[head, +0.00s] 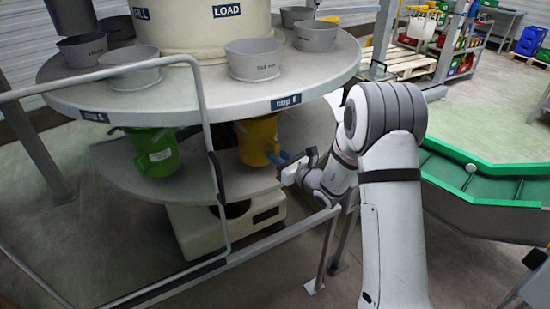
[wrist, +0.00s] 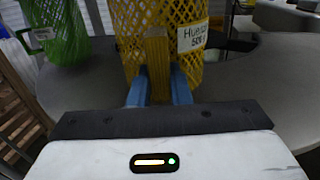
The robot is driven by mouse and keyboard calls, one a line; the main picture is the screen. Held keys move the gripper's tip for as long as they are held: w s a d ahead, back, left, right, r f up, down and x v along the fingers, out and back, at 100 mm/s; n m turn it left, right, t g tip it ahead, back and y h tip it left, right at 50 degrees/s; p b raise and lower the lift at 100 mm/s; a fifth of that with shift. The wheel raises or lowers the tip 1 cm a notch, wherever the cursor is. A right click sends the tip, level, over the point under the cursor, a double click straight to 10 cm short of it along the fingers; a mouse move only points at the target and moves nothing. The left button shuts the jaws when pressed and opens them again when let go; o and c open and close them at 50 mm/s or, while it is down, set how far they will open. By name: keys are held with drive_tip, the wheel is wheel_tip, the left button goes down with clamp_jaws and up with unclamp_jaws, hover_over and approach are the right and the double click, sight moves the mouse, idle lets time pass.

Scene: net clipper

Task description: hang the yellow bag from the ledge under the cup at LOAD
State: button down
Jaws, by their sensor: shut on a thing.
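The yellow bag (head: 258,140) hangs below the round upper table, under the cup (head: 255,60) nearest the LOAD sign. Its top meets the underside of the table in the head view; the ledge there is hidden by the table's rim. In the wrist view the bag is a yellow net (wrist: 150,30) with a white label (wrist: 193,37). My gripper (head: 283,158) has blue fingers and reaches in from the right under the table. In the wrist view its fingers (wrist: 158,88) are shut on a yellow strip at the bag's near side.
A green bag (head: 155,152) hangs to the left under the neighbouring cup (head: 130,68); it also shows in the wrist view (wrist: 58,30). A grey lower shelf (head: 200,180) lies beneath both bags. A metal rail (head: 215,170) stands in front. A green-edged conveyor (head: 480,185) is at right.

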drive_tip(key=shift+f, duration=0.2)
idle(0.3)
drive_tip(key=c, duration=1.3)
unclamp_jaws()
drive_tip(key=shift+o, duration=0.2)
drive_tip(key=b+v, duration=0.2)
drive_tip(key=v, duration=0.6)
drive_tip(key=shift+r, duration=0.1)
